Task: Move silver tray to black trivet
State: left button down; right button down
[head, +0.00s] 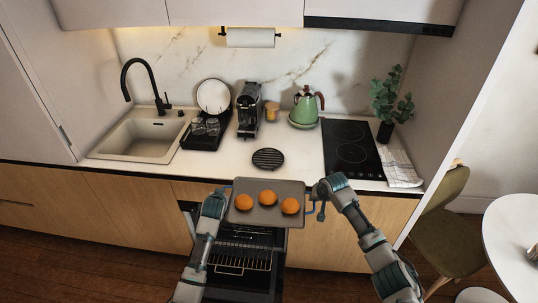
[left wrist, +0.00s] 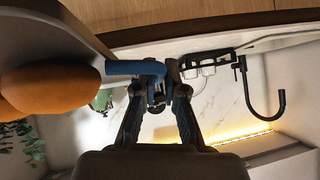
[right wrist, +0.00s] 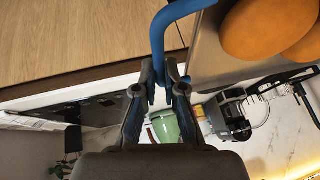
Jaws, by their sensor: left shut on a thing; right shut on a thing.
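The silver tray (head: 267,217) holds three round orange items and is held level in front of the counter, above the open oven. It has a blue handle at each side. My left gripper (head: 222,193) is shut on the left blue handle (left wrist: 135,68). My right gripper (head: 315,202) is shut on the right blue handle (right wrist: 165,30). The round black trivet (head: 268,158) lies bare on the white counter, just beyond the tray's far edge and apart from it.
The oven (head: 243,260) below is open with its rack showing. On the counter, a black dish rack (head: 203,135), coffee machine (head: 249,108) and green kettle (head: 305,108) stand behind the trivet. A black cooktop (head: 350,148) is at right. The counter around the trivet is clear.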

aim_at(268, 157)
jog(key=i, duration=1)
